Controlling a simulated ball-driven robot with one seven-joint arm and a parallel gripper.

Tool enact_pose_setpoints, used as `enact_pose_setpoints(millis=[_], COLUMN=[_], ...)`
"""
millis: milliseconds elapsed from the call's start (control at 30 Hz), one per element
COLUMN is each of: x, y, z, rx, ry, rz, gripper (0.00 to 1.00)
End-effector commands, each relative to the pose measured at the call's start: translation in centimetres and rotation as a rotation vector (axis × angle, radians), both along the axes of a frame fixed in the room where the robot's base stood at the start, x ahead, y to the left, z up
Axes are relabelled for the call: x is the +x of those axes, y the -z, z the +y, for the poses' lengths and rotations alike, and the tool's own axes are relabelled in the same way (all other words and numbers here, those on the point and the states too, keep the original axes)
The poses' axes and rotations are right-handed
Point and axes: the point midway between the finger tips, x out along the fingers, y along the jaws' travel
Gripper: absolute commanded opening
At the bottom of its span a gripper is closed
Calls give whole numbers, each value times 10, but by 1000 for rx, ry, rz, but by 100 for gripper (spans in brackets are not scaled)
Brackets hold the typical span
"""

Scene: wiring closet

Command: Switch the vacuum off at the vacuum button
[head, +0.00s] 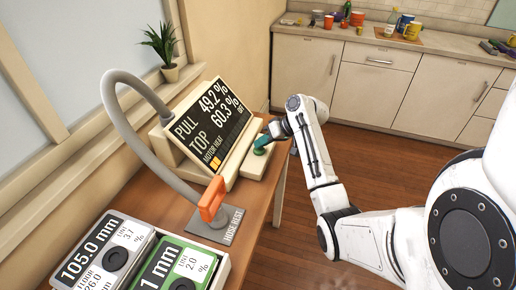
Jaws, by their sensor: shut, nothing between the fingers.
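The vacuum button (259,151) is a small green knob on a cream pad at the right end of the display console. My gripper (262,142), with teal fingers, is shut and empty, right at the top of the button. It partly covers the button, and I cannot tell whether they touch. The tilted dark display (212,122) reads PULL 49.2 % and TOP 60.3 %, with a MOTOR HEAT bar below that has an orange part. A grey hose (138,125) arches from the console to an orange nozzle (212,199) on the grey HOSE REST plate (214,224).
A potted plant (161,50) stands on the sill. A cluttered counter (350,36) is at the back. Open wooden floor lies right of the table.

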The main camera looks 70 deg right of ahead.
Motion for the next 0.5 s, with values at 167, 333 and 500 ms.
enact_pose_setpoints(millis=[167,333,500], x=[0,0,1], y=[1,-9,-25], z=[0,0,0], rx=[0,-1,-2], ry=[-1,0,-1], rz=[1,-1,-1], gripper=[0,0,0])
